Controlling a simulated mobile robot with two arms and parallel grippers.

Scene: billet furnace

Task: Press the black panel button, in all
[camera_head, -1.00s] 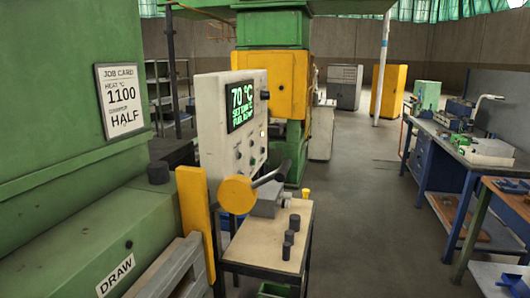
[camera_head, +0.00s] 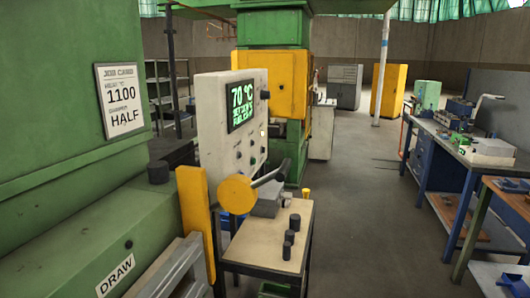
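A pale control panel (camera_head: 215,130) stands upright left of the picture's middle, seen at a slant. Its dark screen (camera_head: 241,106) shows 70 °C in green, with smaller lines below that are hard to read. A black knob (camera_head: 265,95) sits at the panel's upper right edge. Several small round controls (camera_head: 239,156) sit below the screen, and a small light (camera_head: 263,132) glows near the right edge. They are too small to tell which one is the black button. Neither of my grippers is in view.
A yellow disc (camera_head: 237,194) with a dark lever and a yellow post (camera_head: 196,225) stand before the panel. A small table (camera_head: 262,245) holds black cylinders (camera_head: 288,242). A job card (camera_head: 120,100) reads 1100, HALF. The floor (camera_head: 365,220) between table and right-hand benches is clear.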

